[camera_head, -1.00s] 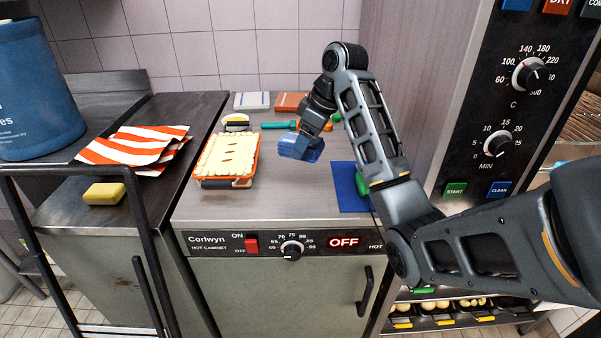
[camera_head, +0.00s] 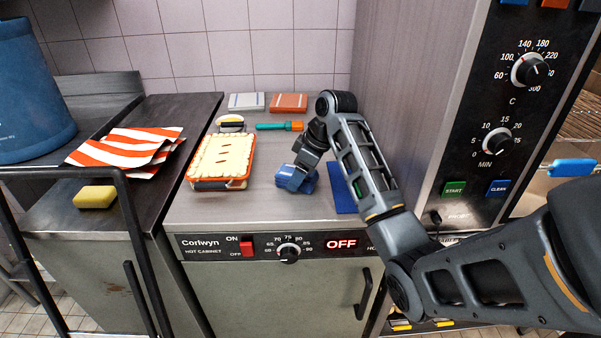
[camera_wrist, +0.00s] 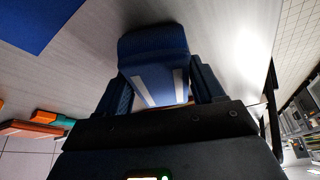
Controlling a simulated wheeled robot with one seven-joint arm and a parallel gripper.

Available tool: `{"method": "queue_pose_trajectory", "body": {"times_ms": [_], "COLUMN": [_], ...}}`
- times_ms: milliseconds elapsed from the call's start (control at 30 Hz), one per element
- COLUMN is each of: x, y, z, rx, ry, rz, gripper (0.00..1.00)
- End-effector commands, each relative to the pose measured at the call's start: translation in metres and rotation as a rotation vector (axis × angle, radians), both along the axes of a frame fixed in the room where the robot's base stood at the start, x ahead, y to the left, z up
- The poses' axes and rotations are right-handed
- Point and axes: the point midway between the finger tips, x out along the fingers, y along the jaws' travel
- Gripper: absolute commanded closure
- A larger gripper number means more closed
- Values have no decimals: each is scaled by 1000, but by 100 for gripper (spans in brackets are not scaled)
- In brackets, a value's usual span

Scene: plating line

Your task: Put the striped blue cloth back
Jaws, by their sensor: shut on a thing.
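The striped blue cloth (camera_head: 296,180) is a small folded blue bundle, held low over the cabinet top, right of the pie. In the wrist view the cloth (camera_wrist: 154,62) shows dark blue with two pale stripes, between the fingers. My gripper (camera_head: 303,171) is shut on it, pointing down; in the wrist view its fingers (camera_wrist: 158,88) flank the cloth. I cannot tell whether the cloth touches the surface. A flat plain blue mat (camera_head: 343,190) lies just right of it, partly behind my arm, and shows in the wrist view (camera_wrist: 35,22).
The hot cabinet top (camera_head: 260,207) holds a pie in an orange dish (camera_head: 222,160), a brush (camera_head: 230,122), an orange-and-teal tool (camera_head: 280,126), a pale folded cloth (camera_head: 246,101) and a red-orange one (camera_head: 289,103). An oven (camera_head: 470,110) stands at right. The front middle is clear.

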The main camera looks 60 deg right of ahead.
Motion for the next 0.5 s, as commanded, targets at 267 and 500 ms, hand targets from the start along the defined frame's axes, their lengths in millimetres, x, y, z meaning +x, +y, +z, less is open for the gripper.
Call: {"method": "queue_pose_trajectory", "body": {"times_ms": [267, 500], "x": [0, 0], "y": [0, 0], "z": [-3, -2], "rx": [0, 0], "ry": [-1, -1], "rz": [0, 0], "gripper": [61, 10]}}
